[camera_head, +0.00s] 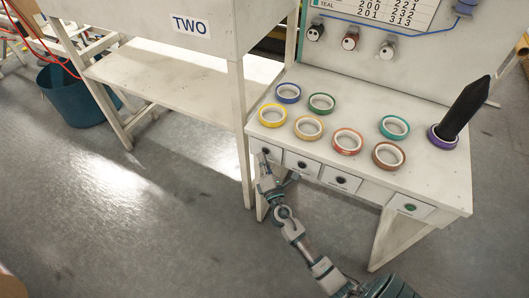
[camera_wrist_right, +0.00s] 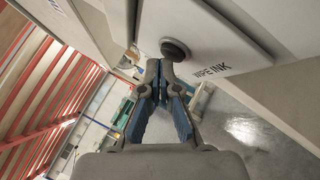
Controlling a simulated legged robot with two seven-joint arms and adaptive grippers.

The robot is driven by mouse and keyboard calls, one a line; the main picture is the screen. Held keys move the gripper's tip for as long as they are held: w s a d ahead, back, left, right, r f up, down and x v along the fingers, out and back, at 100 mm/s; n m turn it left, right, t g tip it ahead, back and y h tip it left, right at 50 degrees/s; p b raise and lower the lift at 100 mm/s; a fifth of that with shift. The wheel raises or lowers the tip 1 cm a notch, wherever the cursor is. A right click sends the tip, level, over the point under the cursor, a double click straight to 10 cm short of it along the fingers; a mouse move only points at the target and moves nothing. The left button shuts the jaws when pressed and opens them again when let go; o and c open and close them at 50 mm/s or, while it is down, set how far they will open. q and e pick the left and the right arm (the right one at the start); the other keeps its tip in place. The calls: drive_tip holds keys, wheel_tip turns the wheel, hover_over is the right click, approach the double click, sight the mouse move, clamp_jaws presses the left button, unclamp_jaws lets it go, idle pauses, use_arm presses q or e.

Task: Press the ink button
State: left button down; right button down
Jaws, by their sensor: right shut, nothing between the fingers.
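In the right wrist view a round black button (camera_wrist_right: 175,50) sticks out of a white panel whose label (camera_wrist_right: 211,71) reads "WIPE INK". My right gripper (camera_wrist_right: 164,66) is shut and empty, its tips right at the button's edge. I cannot tell whether they touch it. In the head view my right gripper (camera_head: 264,172) is at the leftmost button box (camera_head: 265,152) on the table's front edge. Further button boxes sit to its right: one (camera_head: 301,164), another (camera_head: 341,180) and one with a green button (camera_head: 409,208). My left gripper is not in view.
Several coloured tape rolls lie on the white table (camera_head: 350,105), among them a yellow one (camera_head: 272,115). A black pointed object (camera_head: 465,108) stands in a purple roll (camera_head: 441,139) at the right. A second bench (camera_head: 175,88) stands left. Floor in front is open.

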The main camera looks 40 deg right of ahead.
drive_tip(key=shift+w+d, duration=0.1)
drive_tip(key=shift+d, duration=0.15)
drive_tip(key=shift+a, duration=0.1)
idle(0.5)
drive_tip(key=shift+s+a, duration=0.3)
drive_tip(key=shift+a, duration=0.3)
drive_tip(key=shift+a, duration=0.15)
drive_tip(key=shift+s+a, duration=0.3)
drive_tip(key=shift+a, duration=0.45)
drive_tip(key=shift+s+a, duration=0.35)
drive_tip(key=shift+a, duration=0.35)
drive_tip(key=shift+s+a, duration=0.3)
drive_tip(key=shift+a, duration=0.45)
